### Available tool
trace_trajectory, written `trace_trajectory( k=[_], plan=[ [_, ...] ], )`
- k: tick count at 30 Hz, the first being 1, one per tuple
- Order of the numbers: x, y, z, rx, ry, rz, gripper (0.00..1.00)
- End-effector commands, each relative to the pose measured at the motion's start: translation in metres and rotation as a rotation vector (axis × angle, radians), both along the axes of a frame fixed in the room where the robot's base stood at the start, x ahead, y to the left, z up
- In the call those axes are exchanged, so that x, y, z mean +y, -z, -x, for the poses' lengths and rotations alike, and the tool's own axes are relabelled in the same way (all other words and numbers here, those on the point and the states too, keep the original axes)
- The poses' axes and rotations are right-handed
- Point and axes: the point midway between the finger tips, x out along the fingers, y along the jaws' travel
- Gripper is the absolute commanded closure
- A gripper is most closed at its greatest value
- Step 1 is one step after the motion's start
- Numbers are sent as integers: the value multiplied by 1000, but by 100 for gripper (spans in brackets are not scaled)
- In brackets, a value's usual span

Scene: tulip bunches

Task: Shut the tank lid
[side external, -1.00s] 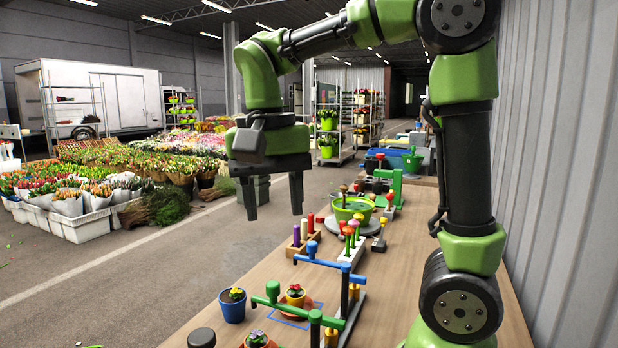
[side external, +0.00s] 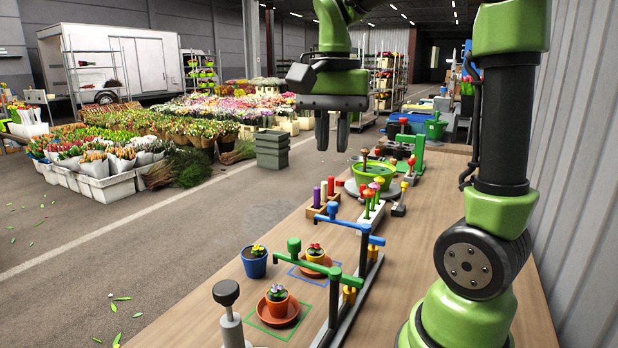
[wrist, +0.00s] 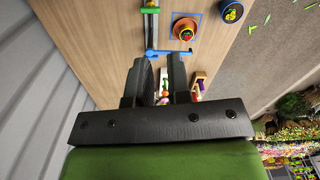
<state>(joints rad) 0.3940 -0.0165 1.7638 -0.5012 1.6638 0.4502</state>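I cannot make out a tank or its lid for certain in either view. A blue container (side external: 398,128) stands at the far end of the bench, with dark round parts in front of it, too small to read. My gripper (side external: 332,146) hangs fingers down above the bench's left side, short of that container. In the wrist view my gripper (wrist: 160,60) shows a clear gap between its fingers, with nothing held. The fingers and palm hide part of the bench there.
Near end: potted flowers (side external: 277,293), a dark-knobbed post (side external: 229,310), and green (side external: 294,246) and blue (side external: 333,210) swing arms. Farther along stand a peg block (side external: 322,203), a green bowl (side external: 374,173) and a green press-like frame (side external: 417,150). Bare bench (side external: 215,275) lies front left.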

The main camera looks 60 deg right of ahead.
Motion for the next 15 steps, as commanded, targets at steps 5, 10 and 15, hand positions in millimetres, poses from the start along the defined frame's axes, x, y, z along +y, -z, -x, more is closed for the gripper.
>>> trace_trajectory(
  k=[5, 10, 15],
  plan=[
    [4, 0, -1, 0, -42, 1, 100],
    [41, 4, -14, -3, -500, 20, 100],
    [113, 11, -20, -11, -1365, 62, 100]
  ],
)
